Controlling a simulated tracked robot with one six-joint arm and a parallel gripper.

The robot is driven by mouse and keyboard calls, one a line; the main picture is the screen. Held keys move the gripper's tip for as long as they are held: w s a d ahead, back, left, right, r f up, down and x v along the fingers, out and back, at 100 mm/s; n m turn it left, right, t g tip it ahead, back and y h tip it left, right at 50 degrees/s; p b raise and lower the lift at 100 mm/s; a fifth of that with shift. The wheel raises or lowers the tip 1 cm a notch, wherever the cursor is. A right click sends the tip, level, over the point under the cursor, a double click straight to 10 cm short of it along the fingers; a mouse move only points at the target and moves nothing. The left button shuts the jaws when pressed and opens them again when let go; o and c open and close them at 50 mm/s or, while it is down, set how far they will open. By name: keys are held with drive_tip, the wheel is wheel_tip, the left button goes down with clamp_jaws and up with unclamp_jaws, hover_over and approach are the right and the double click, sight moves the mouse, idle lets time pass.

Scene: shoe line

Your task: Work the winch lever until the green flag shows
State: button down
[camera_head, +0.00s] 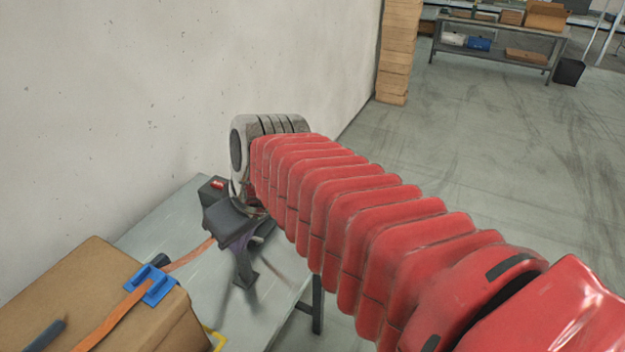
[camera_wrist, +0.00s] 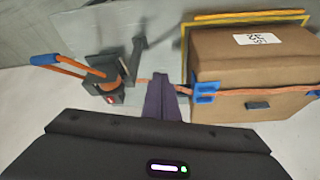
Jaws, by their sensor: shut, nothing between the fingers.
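The winch (camera_wrist: 108,80) is a dark block with an orange strap wound on it, standing on the grey table. Its orange lever (camera_wrist: 70,69) with a blue grip (camera_wrist: 45,60) sticks out to the left in the wrist view. A small red patch (camera_wrist: 109,99) shows on the winch's near side, and also in the head view (camera_head: 217,184); I see no green. My gripper (camera_wrist: 162,82) has purple fingers, shut and empty, to the right of the winch, over the strap and apart from the lever. In the head view my arm hides the lever and most of the winch.
A cardboard carton (camera_wrist: 245,65) stands beside the winch, with the orange strap (camera_wrist: 265,92) across it and a blue corner guard (camera_wrist: 206,90). A yellow frame edge (camera_wrist: 250,15) runs behind it. A wall (camera_head: 150,100) is close behind the table (camera_head: 185,270). Open floor (camera_head: 500,140) lies right.

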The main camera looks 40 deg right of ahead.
drive_tip(key=w+d+r+n+t+y, duration=0.1)
drive_tip(key=w+d, duration=0.2)
drive_tip(key=d, duration=1.1)
drive_tip(key=w+d+r+n+t+y, duration=0.1)
drive_tip(key=w+d+r+n+t, duration=0.1)
drive_tip(key=d, duration=1.3)
drive_tip(key=shift+w+d, duration=0.2)
drive_tip(key=shift+w, duration=0.25)
drive_tip(key=w+f, duration=0.1)
drive_tip(key=f, duration=0.2)
drive_tip(key=w+a+f, duration=0.1)
drive_tip(key=w+f, duration=0.1)
drive_tip(key=f, duration=0.1)
drive_tip(key=w+f, duration=0.1)
drive_tip(key=f, duration=0.3)
drive_tip(key=shift+w+a, duration=0.35)
drive_tip(key=shift+s+d+f, duration=0.1)
drive_tip(key=shift+s+f, duration=0.15)
drive_tip(key=shift+f, duration=0.1)
